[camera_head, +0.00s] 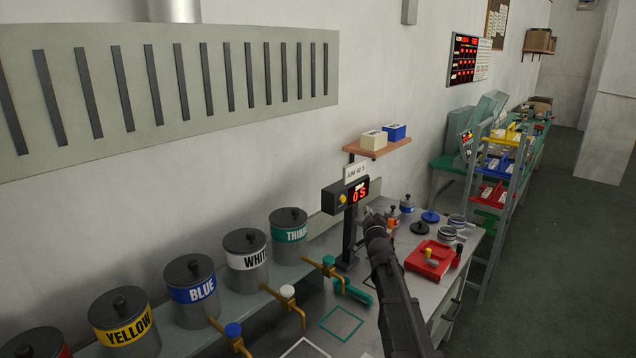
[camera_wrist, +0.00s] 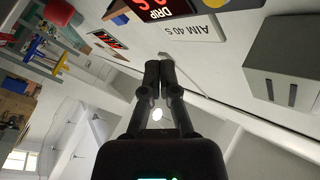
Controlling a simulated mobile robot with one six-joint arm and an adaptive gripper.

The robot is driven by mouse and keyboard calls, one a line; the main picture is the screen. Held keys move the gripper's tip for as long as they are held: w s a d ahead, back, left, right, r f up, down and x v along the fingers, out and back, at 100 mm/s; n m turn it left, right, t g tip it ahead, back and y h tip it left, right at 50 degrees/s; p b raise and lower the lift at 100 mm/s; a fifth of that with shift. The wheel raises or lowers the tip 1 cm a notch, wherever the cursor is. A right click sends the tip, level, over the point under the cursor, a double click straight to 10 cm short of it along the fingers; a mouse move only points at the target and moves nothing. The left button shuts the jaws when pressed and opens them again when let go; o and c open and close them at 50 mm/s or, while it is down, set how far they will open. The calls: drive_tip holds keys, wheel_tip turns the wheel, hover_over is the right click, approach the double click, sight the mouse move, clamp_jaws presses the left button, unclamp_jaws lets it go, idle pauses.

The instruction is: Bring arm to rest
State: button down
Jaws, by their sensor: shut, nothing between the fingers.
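My arm reaches up from the bottom of the head view. My gripper (camera_head: 370,213) is at its far end, above the bench and just right of the red digital display (camera_head: 360,193). In the wrist view my gripper (camera_wrist: 160,68) points up the picture with its two dark fingers together, shut and empty. Behind the fingers are the pale wall and the ceiling. No contact with anything shows.
Labelled pots, among them the yellow-label pot (camera_head: 124,318), blue-label pot (camera_head: 191,288) and white-label pot (camera_head: 246,256), line the bench's left. A red tray (camera_head: 430,259) and small jars stand right of my arm. A wall shelf (camera_head: 378,148) is above. Open floor (camera_head: 560,260) lies right.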

drive_tip(key=s+f+n+g+h, duration=0.2)
drive_tip(key=s+f+g, duration=0.8)
drive_tip(key=s+f, duration=0.6)
drive_tip(key=s+a+f+n+g, duration=0.1)
drive_tip(key=s+a+g, duration=0.1)
drive_tip(key=s, duration=0.5)
drive_tip(key=s+a+f+n+g+y, duration=0.1)
drive_tip(key=s+g, duration=0.3)
drive_tip(key=s, duration=0.4)
drive_tip(key=s+a+f+n+g+y, duration=0.1)
drive_tip(key=s+a+f+n+g, duration=0.1)
drive_tip(key=s, duration=0.6)
drive_tip(key=shift+a+f+n+g, duration=0.4)
drive_tip(key=shift+a+n+g, duration=0.3)
drive_tip(key=shift+a, duration=0.2)
